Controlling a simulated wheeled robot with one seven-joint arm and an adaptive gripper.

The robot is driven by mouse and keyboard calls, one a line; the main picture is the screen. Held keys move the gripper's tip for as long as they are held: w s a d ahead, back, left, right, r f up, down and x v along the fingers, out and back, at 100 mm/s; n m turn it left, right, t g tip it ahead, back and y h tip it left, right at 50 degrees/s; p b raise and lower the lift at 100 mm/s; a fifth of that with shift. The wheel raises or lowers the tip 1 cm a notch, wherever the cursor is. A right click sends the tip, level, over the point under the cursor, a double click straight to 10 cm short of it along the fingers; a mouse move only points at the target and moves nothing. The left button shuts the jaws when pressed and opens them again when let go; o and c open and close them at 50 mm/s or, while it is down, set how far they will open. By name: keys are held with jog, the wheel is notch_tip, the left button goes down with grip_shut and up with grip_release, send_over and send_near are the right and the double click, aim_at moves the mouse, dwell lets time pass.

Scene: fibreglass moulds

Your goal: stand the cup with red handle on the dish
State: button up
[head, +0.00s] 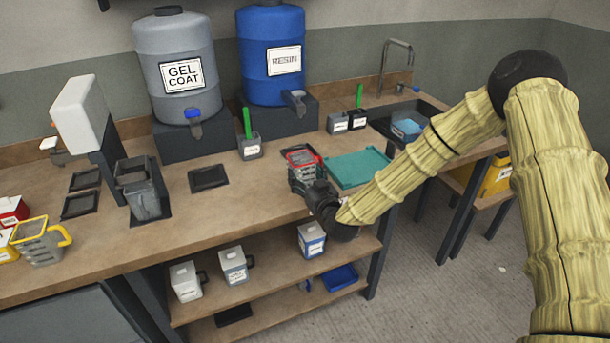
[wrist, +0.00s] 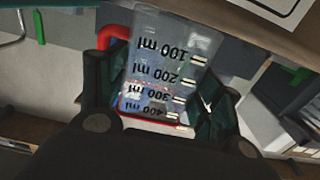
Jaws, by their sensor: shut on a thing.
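The cup with red handle (head: 304,162) is a clear measuring cup with a red rim, roughly upright in the head view. In the wrist view the cup (wrist: 165,70) shows upside-down millilitre marks, with its red handle (wrist: 110,37) at the left. My gripper (head: 304,180) is shut on the cup, with a dark finger on each side of it in the wrist view (wrist: 162,92). I cannot tell whether the cup touches the bench. A flat black dish (head: 208,178) lies empty on the bench, left of the cup and apart from it.
A teal tray (head: 362,167) lies just right of the cup. A grey holder (head: 250,147) with a green stick stands behind the dish. The gel coat drum (head: 178,65) and resin drum (head: 270,52) stand behind. Bare bench separates cup and dish.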

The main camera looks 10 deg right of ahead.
jog(key=shift+f, duration=0.1)
jog(key=o, duration=1.1)
jog(key=b+v, duration=0.2)
jog(key=v, duration=1)
jog(key=shift+b, duration=0.35)
